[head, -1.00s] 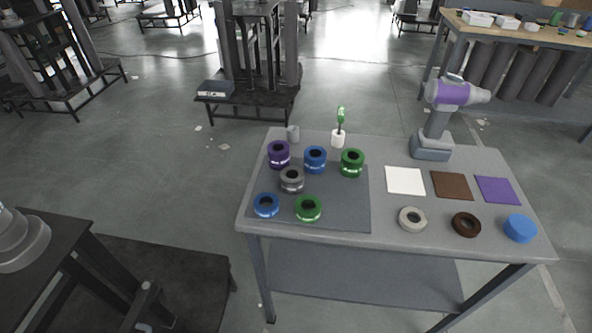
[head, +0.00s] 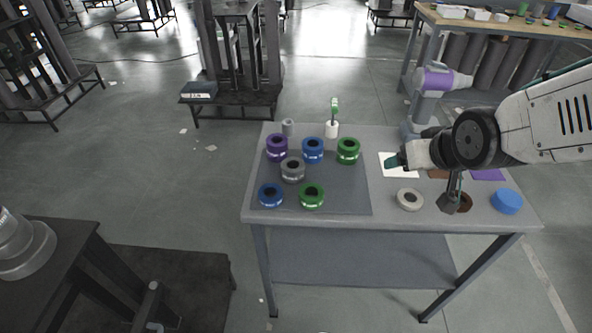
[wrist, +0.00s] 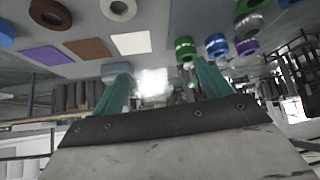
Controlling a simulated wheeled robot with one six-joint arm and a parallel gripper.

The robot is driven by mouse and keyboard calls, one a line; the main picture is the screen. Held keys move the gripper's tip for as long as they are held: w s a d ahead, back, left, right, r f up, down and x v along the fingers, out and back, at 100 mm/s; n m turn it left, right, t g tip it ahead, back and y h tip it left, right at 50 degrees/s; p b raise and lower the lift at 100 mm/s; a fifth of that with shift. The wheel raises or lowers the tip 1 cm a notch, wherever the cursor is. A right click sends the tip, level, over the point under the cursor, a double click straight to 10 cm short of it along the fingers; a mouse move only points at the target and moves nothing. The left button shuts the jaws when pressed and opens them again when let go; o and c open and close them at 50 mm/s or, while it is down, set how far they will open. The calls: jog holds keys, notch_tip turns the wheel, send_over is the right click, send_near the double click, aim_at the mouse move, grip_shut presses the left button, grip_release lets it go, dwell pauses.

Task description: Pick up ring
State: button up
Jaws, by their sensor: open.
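Several thick rings stand on a dark mat (head: 345,195): a purple ring (head: 277,147), a blue ring (head: 313,150), a green ring (head: 349,150), a grey ring (head: 292,175), a front blue ring (head: 271,201) and a front green ring (head: 312,203). A beige ring (head: 400,199) and a brown ring (head: 465,203) lie on the table to the right. My gripper (head: 421,184) is open above the table's right half, and its arm hides part of the brown ring. In the wrist view, my gripper's (wrist: 164,82) green fingers are apart with nothing between them.
A grey table (head: 385,215) carries a white square (head: 388,158), brown and purple squares, partly covered by my arm, and a blue disc (head: 507,200). A small purple-and-grey arm (head: 436,82) stands at the back right. A white cup (head: 332,130) stands behind the mat.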

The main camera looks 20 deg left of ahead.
jog(key=w+a+f+n+t+y, duration=0.15)
jog(key=a+f, duration=0.35)
jog(key=a, duration=0.5)
jog(key=n+y, duration=0.3)
jog(key=y, duration=0.2)
send_near(297, 170)
jog(key=shift+w+a+f+m+t, duration=0.25)
jog(key=shift+w+a+f+t, duration=0.2)
jog(key=shift+w+a+f, duration=0.3)
jog(key=shift+w+a, duration=0.15)
jog(key=shift+a, duration=0.2)
jog(key=x, duration=0.7)
jog(key=shift+f, duration=0.2)
jog(key=c, duration=1.2)
jog(key=shift+r, duration=0.15)
